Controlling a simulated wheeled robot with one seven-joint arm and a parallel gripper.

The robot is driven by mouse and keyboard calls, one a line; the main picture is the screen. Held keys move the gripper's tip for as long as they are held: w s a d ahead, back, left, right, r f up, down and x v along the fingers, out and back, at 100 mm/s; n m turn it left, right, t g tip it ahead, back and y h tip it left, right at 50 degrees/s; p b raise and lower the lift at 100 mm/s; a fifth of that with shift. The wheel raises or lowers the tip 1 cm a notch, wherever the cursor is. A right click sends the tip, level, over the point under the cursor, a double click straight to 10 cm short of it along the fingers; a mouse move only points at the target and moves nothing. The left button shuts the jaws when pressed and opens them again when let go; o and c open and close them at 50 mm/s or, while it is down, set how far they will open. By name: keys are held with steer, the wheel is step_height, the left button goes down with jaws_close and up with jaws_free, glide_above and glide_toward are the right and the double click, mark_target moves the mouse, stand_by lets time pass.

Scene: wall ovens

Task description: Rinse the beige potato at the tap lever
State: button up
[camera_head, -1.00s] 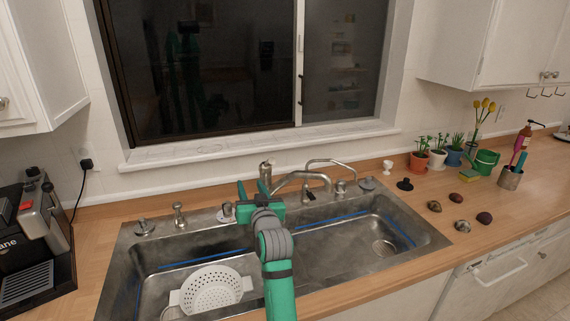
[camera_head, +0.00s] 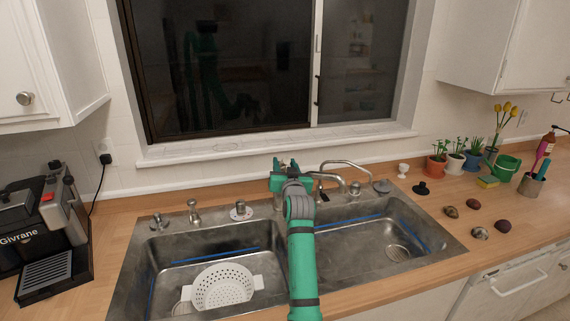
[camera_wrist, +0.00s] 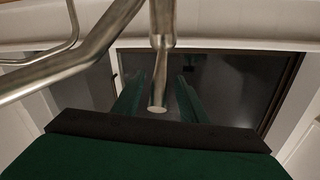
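My gripper (camera_head: 286,163) is at the back of the sink, over the tap base, with its fingers pointing away from me. In the wrist view its two green fingers (camera_wrist: 160,97) are apart. The metal tap lever (camera_wrist: 160,45) shows between them; I cannot tell if either finger touches it. In the head view my gripper hides the lever. The tap spout (camera_head: 329,176) curves to the right over the sink (camera_head: 345,240). A brownish-beige potato (camera_head: 480,233) lies on the right counter among several potatoes, away from my gripper.
A white colander (camera_head: 222,287) sits in the left basin. A second thin tap (camera_head: 345,164) stands right of the main one. Darker potatoes (camera_head: 503,226), flower pots (camera_head: 437,166) and a green watering can (camera_head: 506,168) are on the right counter. A coffee machine (camera_head: 40,235) is at left.

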steer(key=shift+w, duration=0.6)
steer(key=shift+c, duration=0.4)
jaws_close()
steer(key=shift+a+r, duration=0.1)
steer(key=shift+r, duration=0.15)
steer(key=shift+w+r+g, duration=0.2)
steer(key=shift+w+g, duration=0.05)
steer(key=shift+g, duration=0.45)
steer(key=shift+o, duration=0.4)
jaws_free()
steer(key=shift+s, duration=0.1)
